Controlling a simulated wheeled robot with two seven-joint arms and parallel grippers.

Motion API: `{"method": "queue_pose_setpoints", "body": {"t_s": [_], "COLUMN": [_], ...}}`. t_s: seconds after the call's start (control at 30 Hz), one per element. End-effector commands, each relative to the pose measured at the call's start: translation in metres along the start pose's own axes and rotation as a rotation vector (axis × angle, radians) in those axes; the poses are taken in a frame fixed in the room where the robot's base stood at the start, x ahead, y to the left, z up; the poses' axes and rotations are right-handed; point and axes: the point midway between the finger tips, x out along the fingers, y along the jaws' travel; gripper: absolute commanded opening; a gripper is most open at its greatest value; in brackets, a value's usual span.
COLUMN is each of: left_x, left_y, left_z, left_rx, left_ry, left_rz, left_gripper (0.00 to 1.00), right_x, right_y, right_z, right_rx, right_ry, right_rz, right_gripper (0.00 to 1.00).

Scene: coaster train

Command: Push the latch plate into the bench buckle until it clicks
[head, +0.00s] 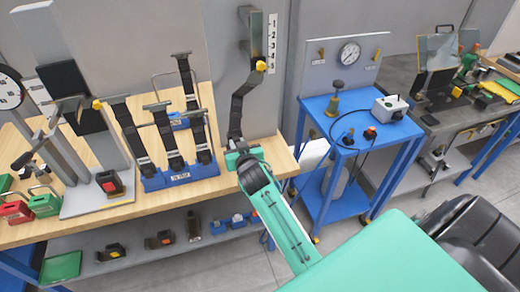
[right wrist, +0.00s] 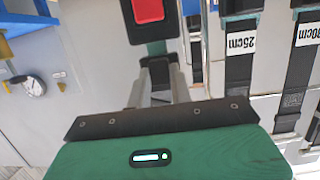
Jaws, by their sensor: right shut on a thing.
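My right gripper (head: 246,157) is low at the bench's right part, at the lower end of a dark strap (head: 236,110). The strap hangs from a post with a yellow piece. In the right wrist view the gripper (right wrist: 161,88) is shut on a dark piece (right wrist: 160,70), probably the latch plate, largely hidden between the fingers. A black buckle with a red button (right wrist: 148,12) is just beyond the fingertips, cut by the top edge. I cannot tell whether plate and buckle touch. In the head view the hand hides this spot. My left gripper is not in view.
A blue rack (head: 180,178) with several upright straps stands left of my right gripper. Another red-buttoned buckle (head: 110,182) sits on a grey plate further left. A blue cart (head: 355,140) with a gauge (head: 349,52) stands to the right, across a gap.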

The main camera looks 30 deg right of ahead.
Motion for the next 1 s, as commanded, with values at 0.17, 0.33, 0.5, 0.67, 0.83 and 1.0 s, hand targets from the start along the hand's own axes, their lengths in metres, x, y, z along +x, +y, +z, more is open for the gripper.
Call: {"method": "queue_pose_setpoints", "body": {"t_s": [0.17,0.33,0.5,0.67,0.83,1.0], "left_x": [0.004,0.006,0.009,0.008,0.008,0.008], "left_y": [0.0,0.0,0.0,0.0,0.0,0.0], "left_z": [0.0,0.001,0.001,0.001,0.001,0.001], "left_rx": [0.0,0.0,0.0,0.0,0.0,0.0], "left_ry": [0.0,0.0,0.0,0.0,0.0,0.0], "left_rz": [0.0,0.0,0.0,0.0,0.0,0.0], "left_gripper": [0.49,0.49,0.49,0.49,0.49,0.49], "right_x": [0.001,0.002,0.003,0.003,0.003,0.003], "right_y": [0.0,0.0,0.0,0.0,0.0,0.0], "right_z": [0.005,0.009,0.013,0.013,0.012,0.013], "right_rx": [0.0,0.0,0.0,0.0,0.0,0.0], "right_ry": [0.0,0.0,0.0,0.001,0.001,0.001], "right_rz": [0.0,0.0,0.0,0.0,0.0,0.0], "right_gripper": [0.0,0.0,0.0,0.0,0.47,0.47]}}
